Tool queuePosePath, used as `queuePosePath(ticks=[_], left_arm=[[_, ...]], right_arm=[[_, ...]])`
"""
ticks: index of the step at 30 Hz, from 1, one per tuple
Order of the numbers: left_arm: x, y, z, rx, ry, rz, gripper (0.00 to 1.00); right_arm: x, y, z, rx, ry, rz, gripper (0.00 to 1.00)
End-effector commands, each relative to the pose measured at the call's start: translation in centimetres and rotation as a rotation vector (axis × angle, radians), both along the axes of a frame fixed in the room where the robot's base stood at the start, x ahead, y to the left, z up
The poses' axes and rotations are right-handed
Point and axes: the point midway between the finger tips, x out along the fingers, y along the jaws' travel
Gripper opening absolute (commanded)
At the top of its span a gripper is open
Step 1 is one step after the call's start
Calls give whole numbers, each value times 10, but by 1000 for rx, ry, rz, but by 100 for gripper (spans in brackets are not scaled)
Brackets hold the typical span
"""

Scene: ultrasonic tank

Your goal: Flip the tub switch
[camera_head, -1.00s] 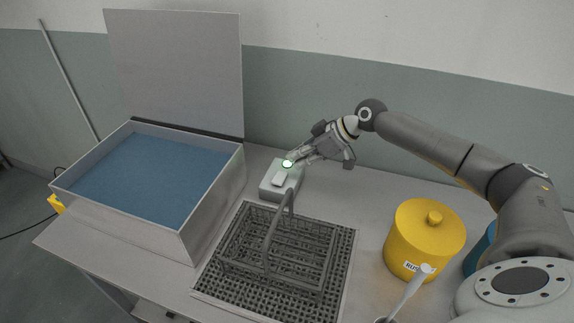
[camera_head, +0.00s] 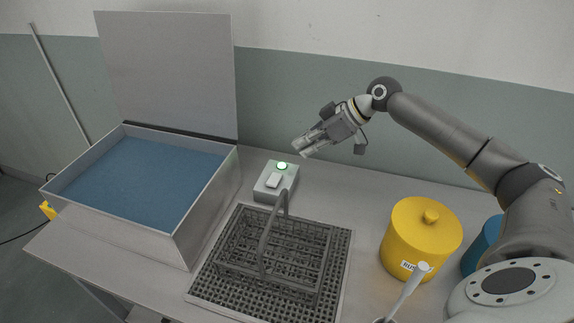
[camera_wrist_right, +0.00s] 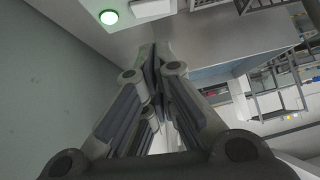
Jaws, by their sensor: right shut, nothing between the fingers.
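The tub (camera_head: 140,185) is an open metal tank of blue liquid at the left, with its lid (camera_head: 168,75) raised. The switch box (camera_head: 277,183) is a small grey box beside the tub. It has a white rocker (camera_head: 273,180) and a lit green lamp (camera_head: 282,166); the lamp also shows in the right wrist view (camera_wrist_right: 109,17). My right gripper (camera_head: 302,149) is shut and empty, above and to the right of the box, apart from it. In the right wrist view its fingertips (camera_wrist_right: 154,50) are together. My left gripper is not in view.
A dark wire basket (camera_head: 265,250) with a tall handle stands on a perforated mat (camera_head: 215,285) in front of the box. A yellow lidded canister (camera_head: 418,245) and a blue container (camera_head: 480,250) stand at the right. The table behind the canister is clear.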

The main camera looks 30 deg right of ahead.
Motion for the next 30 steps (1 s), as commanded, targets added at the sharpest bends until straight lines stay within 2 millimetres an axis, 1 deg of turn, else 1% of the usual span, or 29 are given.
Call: queuePosePath(ticks=[1, 3, 9, 15, 23, 26, 30], left_arm=[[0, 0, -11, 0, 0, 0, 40], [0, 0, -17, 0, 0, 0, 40], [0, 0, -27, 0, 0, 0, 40], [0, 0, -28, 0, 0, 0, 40], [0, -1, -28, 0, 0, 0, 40], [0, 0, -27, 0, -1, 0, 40], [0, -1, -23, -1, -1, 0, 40]], right_arm=[[3, 4, -1, 10, -1, 5, 0], [4, 6, 3, 18, 6, 4, 0], [4, 4, 13, 34, 27, -8, 0], [3, 3, 17, 38, 35, -15, 0], [3, 3, 17, 37, 36, -15, 0], [5, 6, 14, 38, 36, -14, 0], [14, 17, 2, 39, 36, -12, 0]])
